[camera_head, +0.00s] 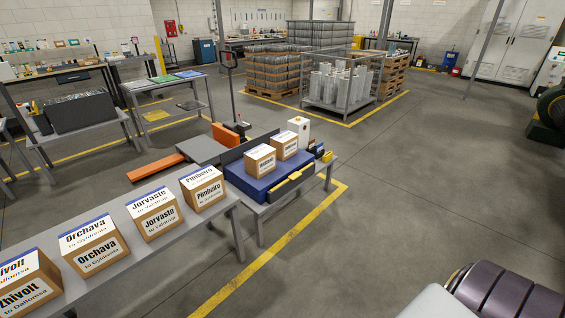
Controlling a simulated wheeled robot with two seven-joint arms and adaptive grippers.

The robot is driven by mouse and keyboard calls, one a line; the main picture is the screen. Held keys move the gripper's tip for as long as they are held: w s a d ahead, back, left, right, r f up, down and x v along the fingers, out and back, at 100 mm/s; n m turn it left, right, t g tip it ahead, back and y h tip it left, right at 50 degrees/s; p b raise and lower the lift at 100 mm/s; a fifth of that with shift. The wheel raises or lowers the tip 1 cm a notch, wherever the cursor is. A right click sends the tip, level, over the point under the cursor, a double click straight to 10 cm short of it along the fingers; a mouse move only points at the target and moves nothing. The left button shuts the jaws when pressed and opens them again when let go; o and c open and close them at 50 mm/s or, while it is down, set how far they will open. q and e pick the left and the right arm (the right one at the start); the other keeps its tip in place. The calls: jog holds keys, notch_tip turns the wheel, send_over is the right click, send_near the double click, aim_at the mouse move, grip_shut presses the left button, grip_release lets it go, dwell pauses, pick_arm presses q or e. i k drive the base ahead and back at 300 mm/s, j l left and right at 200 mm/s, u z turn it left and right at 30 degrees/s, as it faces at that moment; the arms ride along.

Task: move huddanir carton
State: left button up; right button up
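Two brown cartons with white labels stand side by side on a blue platform (240,180) at the end of the bench. The front left one (260,160) has a label that is too small to read for sure; it may be the Huddanir carton. The other carton (285,146) stands just behind it to the right, its label also unreadable. Neither of my grippers is in view.
A grey table in front holds a row of cartons: Zhivolt (28,285), Orchava (92,244), Jorvaste (154,213) and Pimbeiro (202,188). An orange pallet jack (155,166) stands behind. A yellow floor line runs right of the tables; the floor at right is open.

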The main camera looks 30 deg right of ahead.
aim_at(259, 161)
jog(key=z, duration=0.8)
jog(key=i, duration=0.05)
